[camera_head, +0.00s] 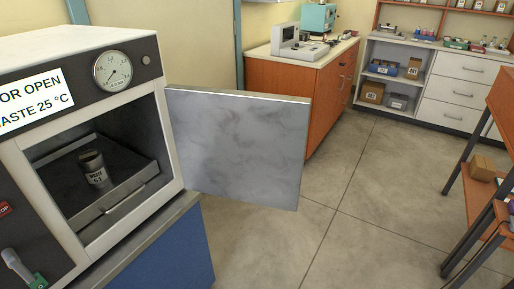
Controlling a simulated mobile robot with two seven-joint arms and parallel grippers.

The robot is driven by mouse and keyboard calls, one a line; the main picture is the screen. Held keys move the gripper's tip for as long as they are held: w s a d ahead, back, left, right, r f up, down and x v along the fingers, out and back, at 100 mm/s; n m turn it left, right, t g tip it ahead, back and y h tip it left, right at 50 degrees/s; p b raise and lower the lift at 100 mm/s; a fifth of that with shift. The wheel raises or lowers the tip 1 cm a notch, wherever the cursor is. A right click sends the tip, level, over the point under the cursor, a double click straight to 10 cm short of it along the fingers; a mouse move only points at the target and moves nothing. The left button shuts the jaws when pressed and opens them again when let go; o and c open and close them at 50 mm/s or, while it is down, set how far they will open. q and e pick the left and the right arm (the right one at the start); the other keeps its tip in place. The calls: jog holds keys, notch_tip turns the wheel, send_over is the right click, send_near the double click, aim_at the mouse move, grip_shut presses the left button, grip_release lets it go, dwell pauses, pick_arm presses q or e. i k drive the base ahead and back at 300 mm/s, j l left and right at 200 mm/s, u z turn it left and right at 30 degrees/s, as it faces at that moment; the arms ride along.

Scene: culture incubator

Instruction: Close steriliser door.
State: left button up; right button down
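The steriliser (85,52) is a white box with a dark front panel and a round dial at the left of the head view. Its door (238,145), a grey metal slab, stands wide open, swung out to the right from the right edge of the opening. Inside the dark chamber, a tray (128,200) holds a small dark cylindrical container (94,170) with a label. Neither of my grippers shows in this view.
The steriliser stands on a blue cabinet (180,250). An orange cabinet (290,95) with instruments on top stands behind the door. White drawers and shelves (455,90) line the back. An orange-topped rack (490,150) is at the right. The floor between is clear.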

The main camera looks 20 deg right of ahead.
aim_at(245, 146)
jog(key=l+u, duration=0.25)
jog(key=l, duration=0.2)
jog(key=l+u, duration=0.6)
jog(key=l, duration=0.3)
jog(key=l+u, duration=0.35)
jog(key=l, duration=0.3)
jog(key=k+l+u, duration=0.15)
jog(key=l+u, duration=0.15)
jog(key=l, duration=0.25)
jog(key=l+u, duration=0.25)
jog(key=l, duration=0.2)
jog(key=l+u, duration=0.25)
jog(key=l, duration=0.55)
jog(key=i+l+u, duration=0.1)
jog(key=l, duration=0.25)
jog(key=i+j, duration=0.05)
